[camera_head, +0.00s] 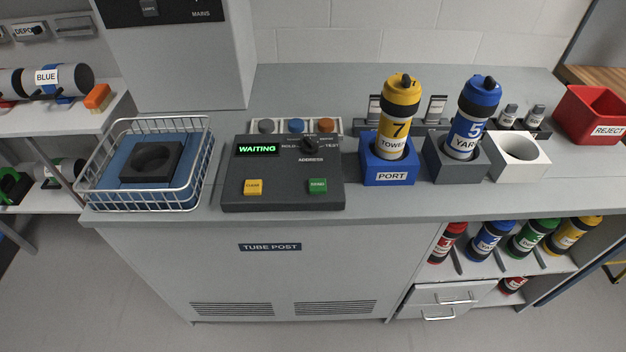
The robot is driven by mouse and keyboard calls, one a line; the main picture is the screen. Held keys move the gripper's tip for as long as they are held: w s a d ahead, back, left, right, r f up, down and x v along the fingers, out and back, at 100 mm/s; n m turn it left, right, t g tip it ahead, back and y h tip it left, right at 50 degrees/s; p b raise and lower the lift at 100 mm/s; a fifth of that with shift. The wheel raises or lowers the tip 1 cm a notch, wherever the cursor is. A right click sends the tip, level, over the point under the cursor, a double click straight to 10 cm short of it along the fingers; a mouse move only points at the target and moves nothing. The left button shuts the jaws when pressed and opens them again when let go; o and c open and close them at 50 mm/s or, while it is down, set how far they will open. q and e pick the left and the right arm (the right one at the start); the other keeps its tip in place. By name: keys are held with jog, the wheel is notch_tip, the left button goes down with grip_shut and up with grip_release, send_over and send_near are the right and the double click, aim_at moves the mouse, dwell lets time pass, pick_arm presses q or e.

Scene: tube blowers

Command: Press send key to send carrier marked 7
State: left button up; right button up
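A green key (318,186), whose small label looks like SEND, is at the panel's lower right. A yellow key (253,187) is at its lower left. A black knob (310,146) is at the upper right of the panel. Neither gripper is in view.
A blue carrier marked 5 (475,114) stands in a grey holder right of the port, beside an empty white holder (519,157). A red REJECT bin (592,114) is far right. A wire basket (200,165) with a black block sits left of the panel.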

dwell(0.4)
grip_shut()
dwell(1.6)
